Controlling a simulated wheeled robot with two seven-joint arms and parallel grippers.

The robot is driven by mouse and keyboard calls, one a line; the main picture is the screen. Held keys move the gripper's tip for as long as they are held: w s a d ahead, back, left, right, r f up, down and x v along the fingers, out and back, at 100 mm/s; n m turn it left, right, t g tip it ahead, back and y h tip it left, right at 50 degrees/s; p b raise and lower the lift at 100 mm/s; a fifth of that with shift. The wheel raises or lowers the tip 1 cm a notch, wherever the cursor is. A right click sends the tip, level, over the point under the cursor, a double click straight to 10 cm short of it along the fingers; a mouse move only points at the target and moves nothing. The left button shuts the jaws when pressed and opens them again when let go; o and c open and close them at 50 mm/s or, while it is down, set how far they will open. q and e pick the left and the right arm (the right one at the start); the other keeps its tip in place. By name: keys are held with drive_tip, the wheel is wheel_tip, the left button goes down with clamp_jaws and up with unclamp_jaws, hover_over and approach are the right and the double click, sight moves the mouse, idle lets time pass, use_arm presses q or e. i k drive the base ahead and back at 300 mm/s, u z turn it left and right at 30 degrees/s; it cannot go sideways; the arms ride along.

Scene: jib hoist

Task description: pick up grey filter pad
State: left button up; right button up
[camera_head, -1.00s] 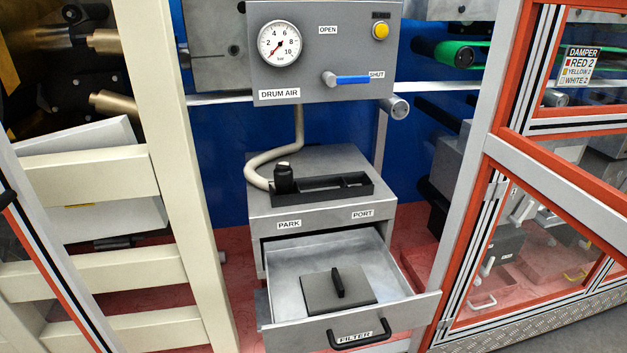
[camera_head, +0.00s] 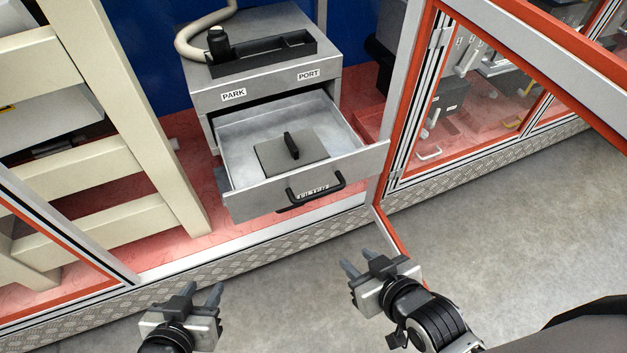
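The grey filter pad (camera_head: 272,157) lies flat in the open drawer (camera_head: 350,165) and has a black upright grip (camera_head: 291,146) on top. The drawer is pulled out of the grey cabinet and has a black handle (camera_head: 316,190) on its FILTER front. My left gripper (camera_head: 203,290) is open and empty, low in front of the red-floored bay and left of the drawer. My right gripper (camera_head: 361,262) is open and empty, in front of and below the drawer. Both are well apart from the pad.
The cabinet top (camera_head: 262,76), marked PARK and PORT, carries a black tray (camera_head: 265,50) with a hose end (camera_head: 218,42) in it. An orange-edged door frame (camera_head: 402,130) stands right of the drawer. Cream rails (camera_head: 128,110) stand left. Grey floor in front is clear.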

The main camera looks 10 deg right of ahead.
sight(288, 152)
drive_tip(key=k, duration=0.5)
drive_tip(key=u, duration=1.85)
drive_tip(key=i, duration=1.4)
drive_tip(key=z, duration=2.2)
